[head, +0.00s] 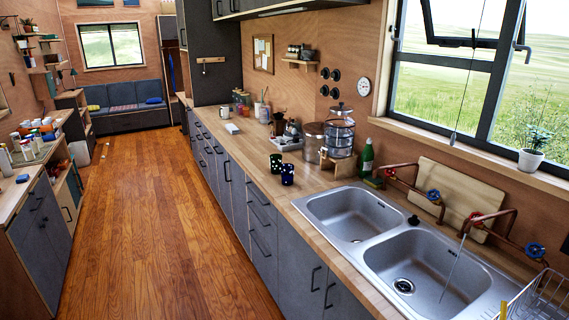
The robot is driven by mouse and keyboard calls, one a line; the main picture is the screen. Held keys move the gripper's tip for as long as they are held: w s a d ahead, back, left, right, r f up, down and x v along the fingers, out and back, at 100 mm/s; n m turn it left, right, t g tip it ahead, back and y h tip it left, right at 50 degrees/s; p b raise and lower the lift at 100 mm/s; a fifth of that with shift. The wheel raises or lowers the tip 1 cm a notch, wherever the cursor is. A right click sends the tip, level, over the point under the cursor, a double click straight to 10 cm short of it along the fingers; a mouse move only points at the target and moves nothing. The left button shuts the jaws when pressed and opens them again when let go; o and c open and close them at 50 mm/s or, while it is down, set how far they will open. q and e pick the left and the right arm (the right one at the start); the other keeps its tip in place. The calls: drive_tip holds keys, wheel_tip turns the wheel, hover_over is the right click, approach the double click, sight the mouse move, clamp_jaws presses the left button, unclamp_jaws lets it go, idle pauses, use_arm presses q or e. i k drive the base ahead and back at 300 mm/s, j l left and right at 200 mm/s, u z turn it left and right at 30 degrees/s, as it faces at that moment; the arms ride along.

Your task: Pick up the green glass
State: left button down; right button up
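A small dark green glass (275,163) stands upright on the wooden counter (310,180), left of the sink. A dark blue glass of similar size (287,175) stands right beside it, slightly nearer to me; I cannot tell if they touch. Both have light spots. Neither of my grippers is in view.
A double sink (353,213) with running water lies at the right. A glass dispenser (340,133), a green bottle (367,157) and a coffee maker (285,130) stand behind the glasses. The wooden floor (160,220) along the cabinets is clear. A cluttered shelf counter (35,165) is at left.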

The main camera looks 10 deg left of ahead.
sight(276, 162)
drive_tip(key=i+j+u, duration=0.2)
drive_tip(key=i+j, duration=0.2)
drive_tip(key=i, duration=0.45)
drive_tip(key=i+j+u, duration=0.25)
drive_tip(key=i, duration=0.6)
drive_tip(key=i+j+u, duration=0.2)
drive_tip(key=i, duration=0.7)
drive_tip(key=k+l, duration=0.05)
drive_tip(key=l, duration=0.05)
